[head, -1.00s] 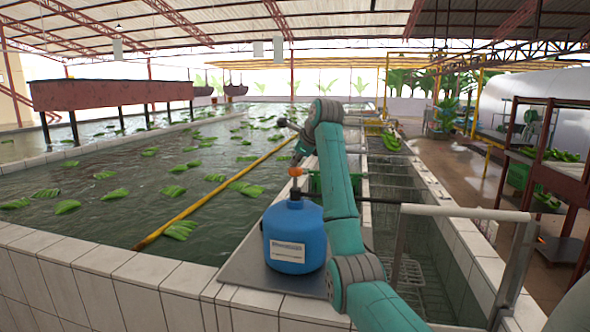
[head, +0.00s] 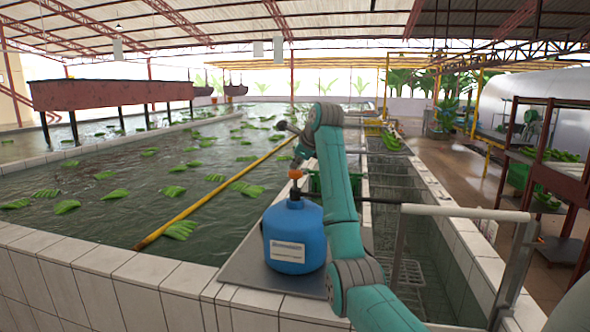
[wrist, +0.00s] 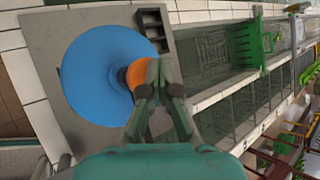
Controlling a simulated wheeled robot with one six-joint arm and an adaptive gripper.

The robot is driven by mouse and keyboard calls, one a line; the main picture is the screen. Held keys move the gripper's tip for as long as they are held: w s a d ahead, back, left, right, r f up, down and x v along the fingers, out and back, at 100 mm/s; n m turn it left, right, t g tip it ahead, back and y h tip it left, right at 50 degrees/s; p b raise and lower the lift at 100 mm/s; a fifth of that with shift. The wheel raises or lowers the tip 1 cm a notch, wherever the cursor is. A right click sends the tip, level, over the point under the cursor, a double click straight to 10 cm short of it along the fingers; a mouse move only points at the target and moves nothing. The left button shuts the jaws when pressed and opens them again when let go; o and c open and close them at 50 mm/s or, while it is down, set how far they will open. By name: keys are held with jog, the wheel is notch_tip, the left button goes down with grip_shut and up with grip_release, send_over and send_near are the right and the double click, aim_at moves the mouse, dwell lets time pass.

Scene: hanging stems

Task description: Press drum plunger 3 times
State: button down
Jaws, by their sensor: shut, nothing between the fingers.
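The blue drum (head: 293,236) stands upright on a grey plate at the corner of the tiled pool wall, a pale label on its front. Its plunger has an orange cap (head: 295,174) above a dark neck on the drum's top. My gripper (head: 298,163) is shut and empty, pointing down, with its tips at the orange cap; they look to be touching it. In the wrist view the shut fingers (wrist: 151,82) partly cover the orange cap (wrist: 136,76), with the blue drum (wrist: 90,75) below to the left.
The grey plate (head: 240,265) lies on the white tiled ledge. A metal rail (head: 465,212) stands at the right, by the channel. A yellow pole (head: 210,208) crosses the water among green banana bunches. A green crate (wrist: 245,45) is beyond the drum.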

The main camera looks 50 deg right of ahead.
aim_at(296, 171)
jog(key=shift+f, duration=1.1)
dwell(0.8)
jog(key=shift+r, duration=1.6)
jog(key=shift+r, duration=2.95)
jog(key=shift+f, duration=3)
